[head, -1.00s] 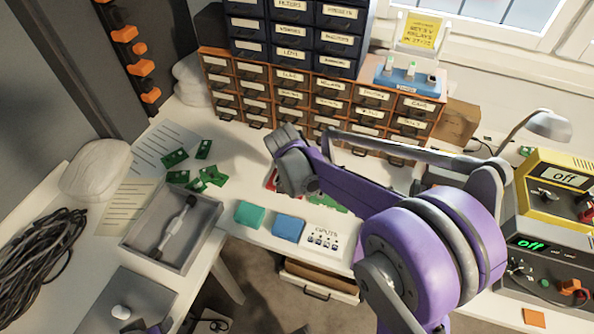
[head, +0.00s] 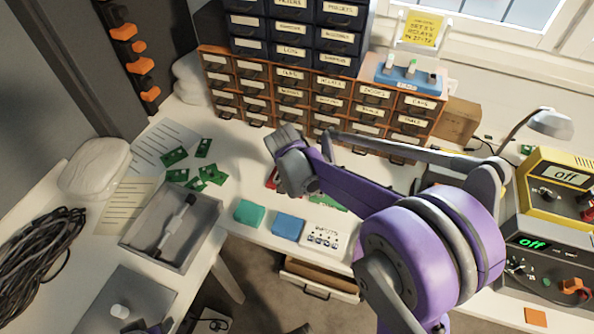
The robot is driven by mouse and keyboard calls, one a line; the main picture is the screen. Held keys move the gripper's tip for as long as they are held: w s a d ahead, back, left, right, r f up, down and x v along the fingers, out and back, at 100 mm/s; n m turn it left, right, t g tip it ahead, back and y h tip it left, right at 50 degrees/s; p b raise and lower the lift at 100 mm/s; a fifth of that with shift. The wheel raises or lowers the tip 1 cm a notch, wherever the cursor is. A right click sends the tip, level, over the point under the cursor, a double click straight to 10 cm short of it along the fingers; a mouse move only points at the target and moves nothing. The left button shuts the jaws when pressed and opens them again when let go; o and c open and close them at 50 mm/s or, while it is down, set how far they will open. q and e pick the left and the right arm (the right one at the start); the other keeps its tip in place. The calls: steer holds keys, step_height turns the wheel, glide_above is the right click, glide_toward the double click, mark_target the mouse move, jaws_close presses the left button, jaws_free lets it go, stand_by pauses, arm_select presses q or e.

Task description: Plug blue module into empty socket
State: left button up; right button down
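A blue block (head: 288,226), which looks like the blue module, lies near the front edge of the white bench. It sits between a teal block (head: 250,212) and a white panel with several small sockets or switches (head: 324,236). My purple right arm crosses the middle of the view, above the bench. Its grey joint ends left of centre, and no fingers show there. The arm partly hides a red item (head: 272,178) and a green board (head: 328,201). I cannot make out an empty socket. Only a bit of purple and dark parts shows at the bottom left edge; no left fingertips are clear.
Label-fronted drawers (head: 290,75) stand at the back, with a blue holder (head: 409,78) on top. Small green boards (head: 205,148) lie left of centre. A grey tray (head: 207,220) holds a tool. Yellow (head: 545,205) and dark (head: 530,270) instruments and a lamp (head: 548,122) stand right.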

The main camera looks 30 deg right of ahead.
steer(key=shift+f, duration=0.3)
stand_by(0.5)
steer(key=c, duration=0.8)
jaws_free()
steer(key=shift+c, duration=0.2)
steer(key=v, duration=1.1)
steer(key=shift+p, duration=0.45)
